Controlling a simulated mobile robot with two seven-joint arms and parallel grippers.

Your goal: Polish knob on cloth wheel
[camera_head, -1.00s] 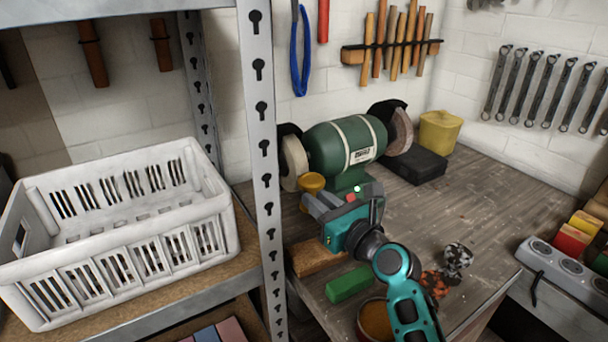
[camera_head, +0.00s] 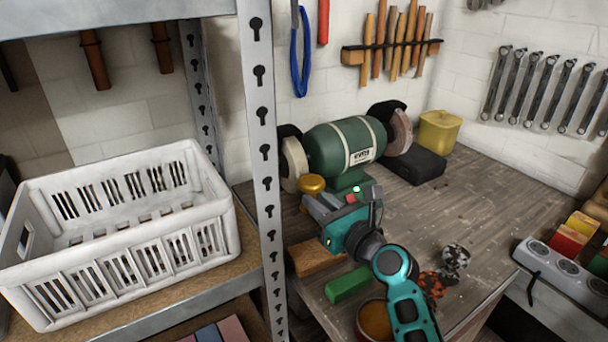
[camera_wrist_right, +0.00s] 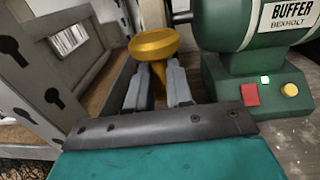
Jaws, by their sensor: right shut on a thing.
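A brass-coloured knob (camera_head: 312,183) is held in my right gripper (camera_head: 308,201), beside the left end of the green bench buffer (camera_head: 340,146). In the right wrist view the knob (camera_wrist_right: 155,44) has a wide round head and a narrow stem, and the grey fingers (camera_wrist_right: 158,80) are shut on the stem. The pale cloth wheel (camera_head: 294,163) is on the buffer's left end. The knob is close to the wheel's lower right; I cannot tell whether they touch. My left gripper is not in view.
A shelf post (camera_head: 262,130) and white crate (camera_head: 115,230) stand left. A brown block (camera_head: 316,257), green bar (camera_head: 348,284) and round tin (camera_head: 374,320) lie near my right arm. A darker wheel (camera_head: 402,131) is on the buffer's right.

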